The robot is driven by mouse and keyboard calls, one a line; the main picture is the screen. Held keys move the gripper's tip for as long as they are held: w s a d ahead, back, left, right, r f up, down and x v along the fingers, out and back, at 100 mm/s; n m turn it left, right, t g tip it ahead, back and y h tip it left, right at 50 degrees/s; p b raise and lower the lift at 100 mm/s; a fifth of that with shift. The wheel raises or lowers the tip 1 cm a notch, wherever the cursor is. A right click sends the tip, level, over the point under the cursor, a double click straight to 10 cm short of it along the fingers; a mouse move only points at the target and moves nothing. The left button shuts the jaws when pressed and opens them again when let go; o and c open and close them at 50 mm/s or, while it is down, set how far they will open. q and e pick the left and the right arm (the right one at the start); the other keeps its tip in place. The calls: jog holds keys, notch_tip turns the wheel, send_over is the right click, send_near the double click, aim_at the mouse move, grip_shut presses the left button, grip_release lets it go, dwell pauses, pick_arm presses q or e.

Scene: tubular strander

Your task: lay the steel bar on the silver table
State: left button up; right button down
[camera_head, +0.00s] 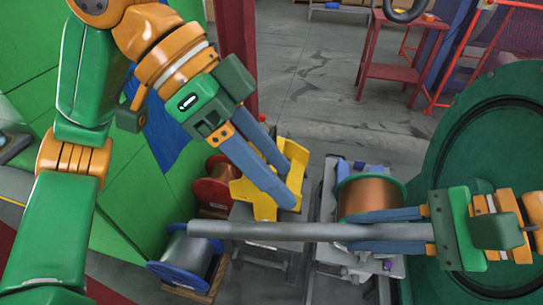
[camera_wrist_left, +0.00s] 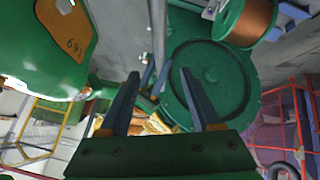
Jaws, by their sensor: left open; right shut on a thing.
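The steel bar (camera_head: 265,231) is a long grey rod, held level across the lower middle of the head view. My right gripper (camera_head: 352,231) comes in from the right and is shut on the bar's right part. The bar's left end is free. My left gripper (camera_head: 291,200) is open and empty, pointing down just above the bar, with no contact that I can make out. Its two fingers (camera_wrist_left: 160,72) stand apart in the left wrist view, where the bar (camera_wrist_left: 158,35) shows beyond them. A silver-grey table (camera_head: 241,214) lies behind the bar, partly hidden; whether it is the named table is unclear.
A yellow bracket (camera_head: 262,198) sits on the grey table. A copper spool (camera_head: 368,196) stands to its right. A blue-rimmed spool (camera_head: 186,262) and a red spool (camera_head: 213,187) are at left. A large green ring (camera_head: 500,125) fills the right. Open floor (camera_head: 310,80) lies behind.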

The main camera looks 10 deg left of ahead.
aim_at(328, 226)
pick_arm(q)
jog(key=x, duration=1.1)
jog(key=shift+d+f, duration=0.1)
jog(key=shift+d, duration=0.05)
jog(key=shift+w, duration=0.1)
grip_shut()
dwell(0.7)
pick_arm(e)
jog(key=c, duration=0.6)
grip_release()
